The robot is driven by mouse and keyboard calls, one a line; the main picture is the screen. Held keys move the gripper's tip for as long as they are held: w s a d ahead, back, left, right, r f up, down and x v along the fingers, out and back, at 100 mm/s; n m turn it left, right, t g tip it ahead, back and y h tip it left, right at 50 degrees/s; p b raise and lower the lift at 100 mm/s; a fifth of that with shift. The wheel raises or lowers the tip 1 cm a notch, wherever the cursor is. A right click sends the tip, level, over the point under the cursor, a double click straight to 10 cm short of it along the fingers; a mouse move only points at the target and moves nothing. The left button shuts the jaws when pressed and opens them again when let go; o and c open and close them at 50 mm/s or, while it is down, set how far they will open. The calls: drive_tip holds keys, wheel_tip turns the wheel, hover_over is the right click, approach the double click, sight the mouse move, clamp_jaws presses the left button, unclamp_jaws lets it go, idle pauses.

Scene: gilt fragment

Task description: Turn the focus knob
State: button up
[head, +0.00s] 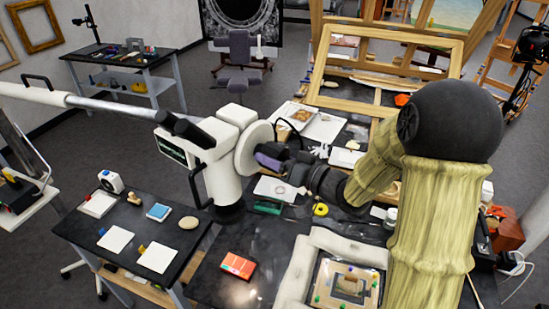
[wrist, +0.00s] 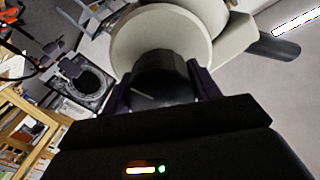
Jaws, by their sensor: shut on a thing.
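The focus knob (wrist: 163,72) is a black cylinder in the wrist view, standing out from a round white disc. My gripper (wrist: 160,84) is shut on it, with one dark finger on each side. The white scope body (head: 222,165) stands on the dark bench in the head view, with black eyepieces and a long boom to the left. The white disc (head: 255,148) is on its right side. In the head view my gripper (head: 270,158) meets the disc from the right, and its finger and wrist mostly hide the knob.
A framed piece (head: 345,283) on white padding lies at the front, beneath my arm. A red box (head: 238,264) and a green item (head: 267,207) lie on the bench. A side table (head: 130,232) with cards is at left. Wooden frames (head: 385,55) stand behind.

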drive_tip(key=o, duration=1)
drive_tip(key=shift+d, duration=0.1)
drive_tip(key=b+v, duration=0.6)
drive_tip(key=v, duration=1.1)
drive_tip(key=shift+s+d, duration=0.1)
